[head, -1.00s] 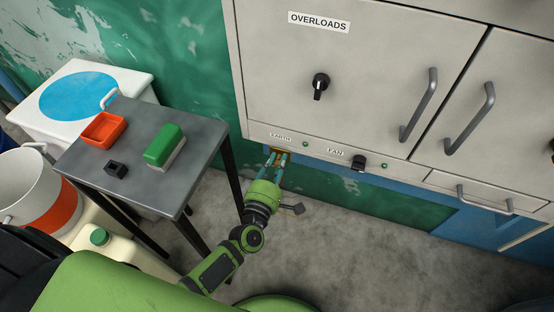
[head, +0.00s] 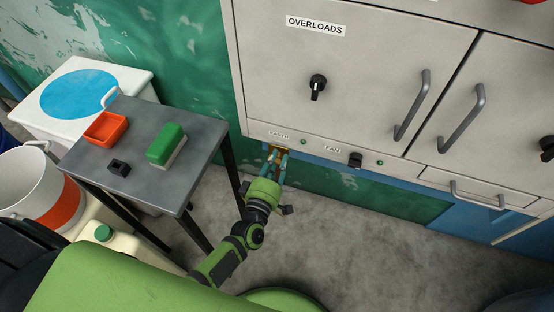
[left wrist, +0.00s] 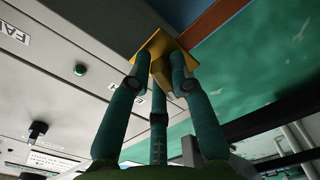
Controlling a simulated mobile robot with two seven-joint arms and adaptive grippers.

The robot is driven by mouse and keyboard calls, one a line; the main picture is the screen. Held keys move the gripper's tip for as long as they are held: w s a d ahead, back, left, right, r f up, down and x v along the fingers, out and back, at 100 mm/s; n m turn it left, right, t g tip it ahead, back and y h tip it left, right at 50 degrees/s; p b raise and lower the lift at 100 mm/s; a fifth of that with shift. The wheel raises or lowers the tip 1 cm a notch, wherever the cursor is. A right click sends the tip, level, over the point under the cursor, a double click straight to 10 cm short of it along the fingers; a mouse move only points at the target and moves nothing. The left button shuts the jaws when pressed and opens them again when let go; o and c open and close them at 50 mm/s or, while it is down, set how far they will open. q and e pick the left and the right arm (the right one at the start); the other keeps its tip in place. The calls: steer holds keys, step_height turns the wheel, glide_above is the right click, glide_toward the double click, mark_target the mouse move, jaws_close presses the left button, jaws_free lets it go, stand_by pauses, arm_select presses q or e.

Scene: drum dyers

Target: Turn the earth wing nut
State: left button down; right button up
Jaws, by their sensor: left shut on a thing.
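The earth wing nut (left wrist: 160,62) is a yellow-brass piece under the lower edge of the grey cabinet, below the EARTH label (head: 279,135). In the head view only a little brass (head: 283,148) shows, around my fingertips. My left gripper (head: 278,160) reaches up to it from below. In the left wrist view the teal fingers of my left gripper (left wrist: 160,75) are closed around the brass piece and hide part of it. My right gripper is not in view.
The grey cabinet (head: 385,75) has an OVERLOADS knob (head: 318,86), a FAN knob (head: 355,160) and bar handles. A grey table (head: 190,181) at left holds an orange tray (head: 88,131), a green-topped block (head: 166,146) and a small black block (head: 119,167). Clear floor lies below.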

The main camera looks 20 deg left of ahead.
arm_select(q)
steer(key=shift+r, duration=0.1)
stand_by(0.3)
steer(key=c, duration=1.1)
jaws_free()
steer(key=shift+c, duration=0.2)
steer(key=shift+s, duration=0.35)
steer(key=s, duration=1.1)
steer(key=shift+s+a, duration=0.15)
steer(key=shift+a, duration=0.05)
